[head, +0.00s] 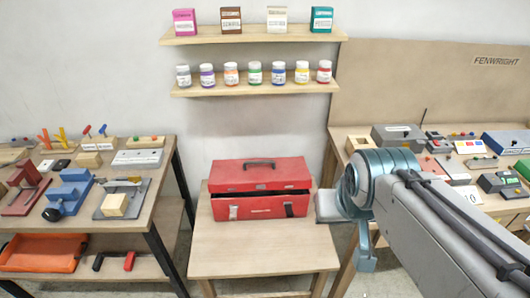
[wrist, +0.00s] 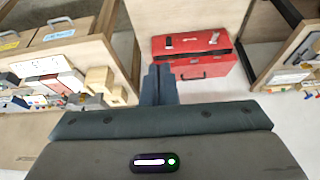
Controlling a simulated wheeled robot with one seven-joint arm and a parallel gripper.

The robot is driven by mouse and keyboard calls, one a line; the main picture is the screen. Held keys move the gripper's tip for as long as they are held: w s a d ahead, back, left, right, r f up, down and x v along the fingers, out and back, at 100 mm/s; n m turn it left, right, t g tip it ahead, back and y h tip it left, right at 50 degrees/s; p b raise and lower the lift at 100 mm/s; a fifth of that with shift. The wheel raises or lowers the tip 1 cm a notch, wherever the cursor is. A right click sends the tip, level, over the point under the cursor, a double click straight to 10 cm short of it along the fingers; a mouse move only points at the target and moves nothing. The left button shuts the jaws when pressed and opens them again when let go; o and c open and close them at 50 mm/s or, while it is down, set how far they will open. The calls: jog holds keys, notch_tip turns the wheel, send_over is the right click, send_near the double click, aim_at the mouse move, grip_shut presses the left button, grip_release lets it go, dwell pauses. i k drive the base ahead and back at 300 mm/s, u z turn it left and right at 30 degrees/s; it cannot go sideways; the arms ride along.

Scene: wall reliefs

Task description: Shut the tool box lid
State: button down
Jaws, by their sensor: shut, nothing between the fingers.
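The red tool box (head: 260,205) stands on a small wooden table (head: 262,245) in the middle of the head view. Its lid (head: 230,176) has a dark handle on top, and a dark gap shows between lid and body, so the lid looks slightly raised. My gripper (wrist: 159,70) is shut and empty. In the head view my arm's end is just right of the box; I cannot tell whether they touch.
Workbenches with tools and parts stand at left (head: 140,195) and right (head: 345,132). Two wall shelves with small boxes and jars hang above the tool box; the lower one (head: 255,90) is closer. The small table's front is clear.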

aim_at(264, 174)
jog(key=k, duration=0.45)
jog(key=u, duration=0.6)
jog(key=i, duration=1.35)
jog(key=z, duration=0.55)
